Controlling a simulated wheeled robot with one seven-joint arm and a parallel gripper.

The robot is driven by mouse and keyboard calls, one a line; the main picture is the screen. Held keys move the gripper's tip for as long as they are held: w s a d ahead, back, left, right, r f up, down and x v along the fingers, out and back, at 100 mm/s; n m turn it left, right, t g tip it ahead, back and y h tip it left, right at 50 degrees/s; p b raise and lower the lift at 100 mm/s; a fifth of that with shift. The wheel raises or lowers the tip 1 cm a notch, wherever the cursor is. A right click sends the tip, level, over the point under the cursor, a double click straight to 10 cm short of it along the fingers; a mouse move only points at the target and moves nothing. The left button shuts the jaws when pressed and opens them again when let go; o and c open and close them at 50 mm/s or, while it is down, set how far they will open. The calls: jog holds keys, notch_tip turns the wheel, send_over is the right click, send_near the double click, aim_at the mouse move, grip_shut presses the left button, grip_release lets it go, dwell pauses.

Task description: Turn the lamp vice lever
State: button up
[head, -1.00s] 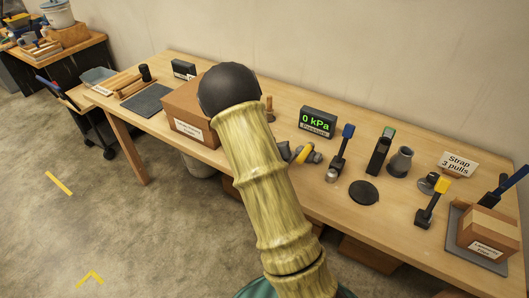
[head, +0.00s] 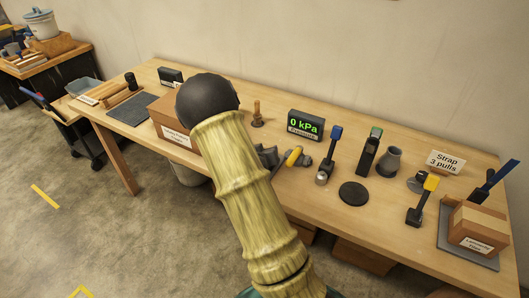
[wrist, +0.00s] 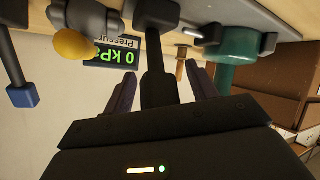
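In the wrist view, which shows the bench upside down, a black lever (wrist: 154,58) hangs from a dark mount at the top. Its thicker end lies between the two fingers of my gripper (wrist: 163,82). The fingers are apart, with a gap visible on each side of the lever. No label shows, so I cannot confirm that it is the lamp vice lever. A teal cylindrical fixture (wrist: 236,48) is just right of it. In the head view my arm hides this area. A dark shape (head: 266,157) shows beside the arm, and I cannot tell what it is.
A yellow-handled valve (head: 293,157) is close by; its yellow knob (wrist: 73,44) shows in the wrist view. The pressure display (head: 306,125) reads 0 kPa. A blue-tipped lever (head: 330,154), a cardboard box (head: 174,132) and a wooden-handled tool (head: 257,115) also stand on the bench.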

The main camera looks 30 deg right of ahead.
jog(key=shift+a, duration=0.1)
jog(key=b+v, duration=0.8)
jog(key=v, duration=0.9)
jog(key=shift+b, duration=0.3)
jog(key=shift+s+r, duration=0.1)
